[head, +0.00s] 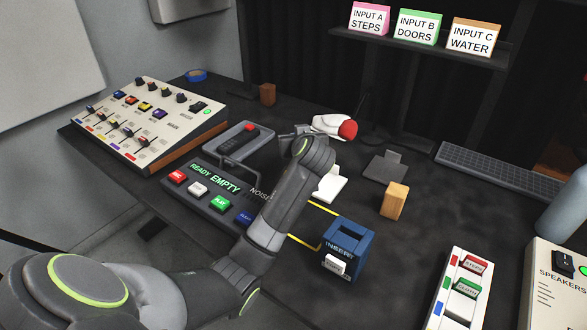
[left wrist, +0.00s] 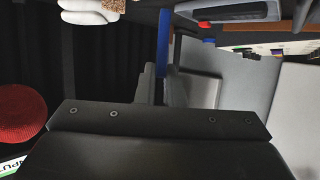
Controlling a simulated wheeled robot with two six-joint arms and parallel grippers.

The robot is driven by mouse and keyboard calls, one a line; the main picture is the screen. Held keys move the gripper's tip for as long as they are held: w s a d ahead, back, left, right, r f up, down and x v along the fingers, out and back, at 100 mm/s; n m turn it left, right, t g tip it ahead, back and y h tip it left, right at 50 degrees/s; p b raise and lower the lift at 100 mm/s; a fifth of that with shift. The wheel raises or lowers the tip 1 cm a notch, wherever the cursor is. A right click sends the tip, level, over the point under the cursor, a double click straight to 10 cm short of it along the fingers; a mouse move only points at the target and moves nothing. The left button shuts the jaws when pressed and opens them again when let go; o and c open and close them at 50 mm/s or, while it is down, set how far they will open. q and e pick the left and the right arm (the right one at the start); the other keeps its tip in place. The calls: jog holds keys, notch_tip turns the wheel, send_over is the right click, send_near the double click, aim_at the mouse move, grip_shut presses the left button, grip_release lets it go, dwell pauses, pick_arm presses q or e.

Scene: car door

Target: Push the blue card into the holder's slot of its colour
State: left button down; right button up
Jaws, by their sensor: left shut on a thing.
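A thin blue strip, which looks like the blue card (left wrist: 164,42) seen edge-on, stands between the fingers of my left gripper (left wrist: 162,88) in the left wrist view. The gripper is shut on it. In the head view my left gripper (head: 293,131) is over the middle of the desk, and its wrist hides the card. A white holder (head: 444,300) at the front right has red, green and blue marks. A red card (head: 475,264) and a green card (head: 467,288) sit in it; the gripper is well apart from it. My right gripper is not in view.
A blue box (head: 343,262) marked INSERT and a wooden block (head: 395,201) stand between the arm and the holder. A panel with coloured buttons (head: 208,197), a slider mixer (head: 145,120), a red-tipped white object (head: 333,126) and a keyboard (head: 500,172) are around. Bare desk lies left of the holder.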

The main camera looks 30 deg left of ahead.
pick_arm(q)
notch_tip(320, 180, down, 9)
jog(key=shift+r+b, duration=0.2)
jog(key=shift+b, duration=0.15)
jog(key=shift+f, duration=0.2)
jog(key=c, duration=1.5)
grip_release()
jog(key=shift+c, duration=0.2)
